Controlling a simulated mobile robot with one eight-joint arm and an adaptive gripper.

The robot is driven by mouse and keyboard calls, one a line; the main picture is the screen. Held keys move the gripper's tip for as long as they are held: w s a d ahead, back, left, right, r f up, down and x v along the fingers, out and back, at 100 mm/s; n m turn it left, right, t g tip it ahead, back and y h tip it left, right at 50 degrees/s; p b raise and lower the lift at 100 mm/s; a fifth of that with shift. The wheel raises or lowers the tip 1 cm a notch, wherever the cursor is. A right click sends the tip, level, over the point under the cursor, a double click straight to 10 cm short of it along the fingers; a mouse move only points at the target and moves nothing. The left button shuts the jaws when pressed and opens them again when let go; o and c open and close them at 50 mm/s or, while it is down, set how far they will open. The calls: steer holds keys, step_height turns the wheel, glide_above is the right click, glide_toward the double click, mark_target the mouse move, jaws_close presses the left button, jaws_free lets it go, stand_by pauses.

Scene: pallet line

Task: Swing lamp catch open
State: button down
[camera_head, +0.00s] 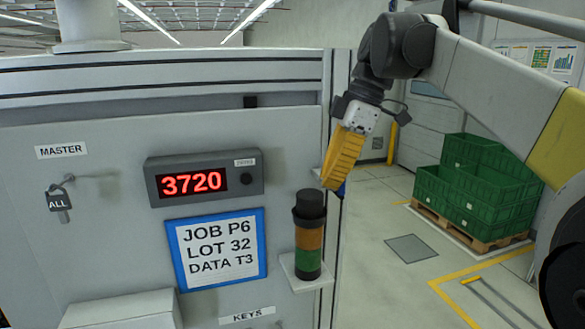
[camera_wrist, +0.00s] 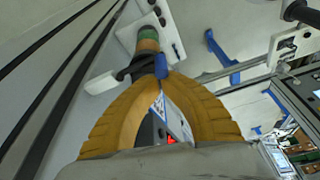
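The signal lamp (camera_head: 308,245) stands upright on a small pale bracket (camera_head: 302,275) at the cabinet's right edge. It has a black top, an orange band and a green band. The lamp (camera_wrist: 149,42) also shows in the wrist view, beyond my fingertips. A dark lever-like piece (camera_wrist: 130,71) reaches left from its black top; I cannot tell for certain whether it is the catch. My gripper (camera_head: 340,190) is just right of and above the lamp top. Its yellow fingers meet at blue tips (camera_wrist: 161,68), close to the black top; I cannot tell whether they touch it.
The cabinet front carries a red display (camera_head: 205,181), a blue-framed job sign (camera_head: 220,248) and a padlock (camera_head: 58,200) under the MASTER label. Green crates (camera_head: 480,185) sit on a pallet (camera_head: 465,232) at the back right. The floor right of the cabinet is mostly clear.

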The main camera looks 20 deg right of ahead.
steer(key=shift+s+d, duration=0.15)
steer(key=shift+w, duration=0.2)
steer(key=shift+w+p, duration=0.35)
steer(key=shift+w, duration=0.4)
steer(key=shift+s, duration=0.1)
